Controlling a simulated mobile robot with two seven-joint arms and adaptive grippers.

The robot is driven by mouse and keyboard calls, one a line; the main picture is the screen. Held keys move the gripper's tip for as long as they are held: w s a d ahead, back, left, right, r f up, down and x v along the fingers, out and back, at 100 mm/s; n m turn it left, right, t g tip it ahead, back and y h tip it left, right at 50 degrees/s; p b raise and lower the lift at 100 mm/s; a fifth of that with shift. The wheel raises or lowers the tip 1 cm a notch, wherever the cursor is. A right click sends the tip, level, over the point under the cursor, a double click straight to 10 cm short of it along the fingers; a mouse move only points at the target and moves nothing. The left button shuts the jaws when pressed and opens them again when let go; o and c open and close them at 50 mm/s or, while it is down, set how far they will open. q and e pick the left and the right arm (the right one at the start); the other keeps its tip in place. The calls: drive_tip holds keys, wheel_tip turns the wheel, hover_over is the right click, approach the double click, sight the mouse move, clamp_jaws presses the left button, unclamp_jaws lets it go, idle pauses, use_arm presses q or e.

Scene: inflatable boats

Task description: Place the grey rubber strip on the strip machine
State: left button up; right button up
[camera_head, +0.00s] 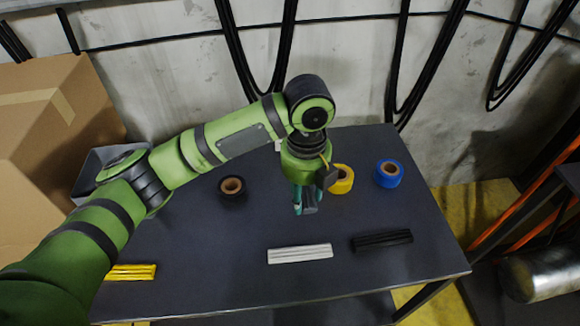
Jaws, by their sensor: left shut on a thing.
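My left gripper (307,208) points down over the middle of the dark table (220,285). It is shut on a small grey piece (312,196), which looks like the grey rubber strip seen nearly end-on. The fingers and the wrist above hide part of it. I cannot tell how far the piece is above the table. My right gripper is not in view. I see nothing that I can name as the strip machine.
On the table lie a white strip (300,254), a black strip (382,240) and a yellow strip (132,272). Black (232,187), yellow (341,180) and blue (388,174) rolls stand farther back. Cardboard boxes (40,130) are at left. The table's front middle is clear.

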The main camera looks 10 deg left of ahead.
use_arm(q)
drive_tip(key=shift+d+r, duration=0.1)
drive_tip(key=shift+r, duration=0.05)
drive_tip(key=s+a+n, duration=0.2)
drive_tip(key=a+n, duration=0.3)
drive_tip(key=n, duration=0.6)
drive_tip(key=s+a+r+n, duration=0.1)
drive_tip(key=a+n, duration=0.4)
drive_tip(key=n, duration=0.6)
drive_tip(key=s+a+n, duration=0.2)
drive_tip(key=a+n, duration=0.3)
drive_tip(key=n, duration=0.5)
drive_tip(key=shift+s+r+n, duration=0.25)
drive_tip(key=shift+s+n, duration=0.05)
drive_tip(key=shift+n, duration=0.1)
